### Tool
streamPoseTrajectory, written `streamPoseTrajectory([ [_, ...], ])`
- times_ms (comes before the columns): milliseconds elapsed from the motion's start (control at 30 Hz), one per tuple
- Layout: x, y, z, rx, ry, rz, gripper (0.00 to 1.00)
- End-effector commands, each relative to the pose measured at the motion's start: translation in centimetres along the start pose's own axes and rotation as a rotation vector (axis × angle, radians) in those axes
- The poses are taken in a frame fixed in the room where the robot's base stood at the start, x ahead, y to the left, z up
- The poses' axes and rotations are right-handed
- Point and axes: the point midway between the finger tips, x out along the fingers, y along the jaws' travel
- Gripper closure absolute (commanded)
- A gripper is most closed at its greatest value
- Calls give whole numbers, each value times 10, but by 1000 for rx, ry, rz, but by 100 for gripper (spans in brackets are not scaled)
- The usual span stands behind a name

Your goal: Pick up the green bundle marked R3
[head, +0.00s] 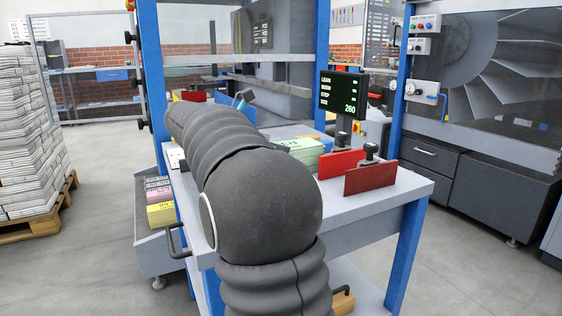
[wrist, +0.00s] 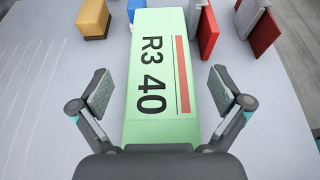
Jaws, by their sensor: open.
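The green bundle (wrist: 160,75) marked "R3 40" lies on the pale table in the wrist view, with a red stripe along its right side. My gripper (wrist: 160,95) is open, with one finger on each side of the bundle and a gap on both sides. I cannot tell how far the fingertips are above the table. In the head view, part of a green bundle (head: 300,149) shows on the table behind my arm, which hides the rest of it and my gripper.
Red upright plates (head: 370,179) with dark knobs stand right of the bundle. A yellow block (wrist: 93,20) and a blue block lie left of its far end in the wrist view. Blue posts (head: 402,258) frame the table (head: 400,200). A display (head: 343,94) stands behind.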

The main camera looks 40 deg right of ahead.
Motion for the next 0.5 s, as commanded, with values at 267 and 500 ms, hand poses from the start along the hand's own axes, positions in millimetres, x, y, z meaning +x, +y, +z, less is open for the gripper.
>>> streamPoseTrajectory([
  [267, 0, 0, 0, 0, 0, 0, 48],
  [500, -1, 0, 2, 3, -3, 1, 99],
])
